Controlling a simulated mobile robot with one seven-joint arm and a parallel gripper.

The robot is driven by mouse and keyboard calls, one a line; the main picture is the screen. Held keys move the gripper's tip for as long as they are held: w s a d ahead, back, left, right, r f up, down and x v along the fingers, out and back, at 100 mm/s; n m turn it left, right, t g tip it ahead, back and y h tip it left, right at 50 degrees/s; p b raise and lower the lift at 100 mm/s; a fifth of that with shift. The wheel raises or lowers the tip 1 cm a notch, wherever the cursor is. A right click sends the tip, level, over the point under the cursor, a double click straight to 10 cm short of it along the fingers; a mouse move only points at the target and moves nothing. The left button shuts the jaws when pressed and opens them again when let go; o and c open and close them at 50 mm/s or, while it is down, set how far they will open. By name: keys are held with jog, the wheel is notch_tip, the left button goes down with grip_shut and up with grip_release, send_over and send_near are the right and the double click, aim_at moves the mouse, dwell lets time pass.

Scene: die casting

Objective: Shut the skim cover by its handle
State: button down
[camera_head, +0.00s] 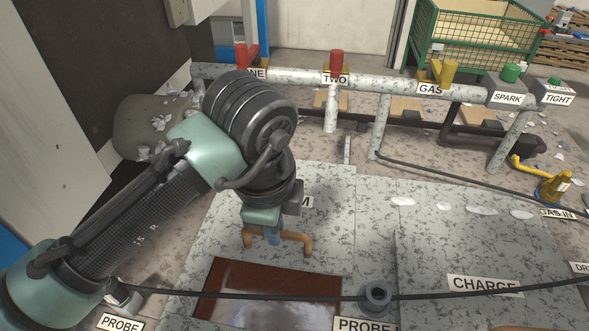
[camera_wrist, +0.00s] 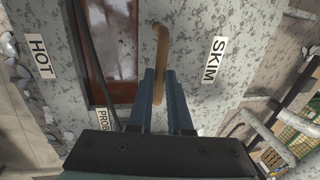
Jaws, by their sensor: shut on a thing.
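The skim cover (camera_head: 325,222) is a flat, mottled grey plate, with its SKIM label partly hidden behind my gripper in the head view. It also shows in the wrist view (camera_wrist: 190,25), with the full label beside the handle. The handle (camera_head: 296,238) is a tan bar, seen in the wrist view as an upright bar (camera_wrist: 160,42). My gripper (camera_head: 272,236) points down at the handle, and its blue fingers (camera_wrist: 162,78) are shut on it. A rectangular opening with a reddish-brown edge (camera_head: 235,275) shows in front of the handle, with a greyish surface inside.
A black cable (camera_head: 210,294) runs across the opening to a grey ring (camera_head: 375,297). The CHARGE plate (camera_head: 445,245) lies to the right. Pipes with red and yellow valve handles (camera_head: 336,62) stand behind. Grey flakes (camera_head: 470,210) lie about.

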jog(key=shift+s+a+f, duration=0.1)
jog(key=shift+s+a, duration=0.05)
jog(key=shift+s, duration=0.85)
jog(key=shift+s+a, duration=0.2)
jog(key=shift+s, duration=0.7)
jog(key=shift+s+a, duration=0.2)
jog(key=shift+s, duration=0.8)
jog(key=shift+s+a, duration=0.2)
jog(key=shift+s, duration=0.75)
jog(key=shift+s+b, duration=0.15)
jog(key=shift+b, duration=0.15)
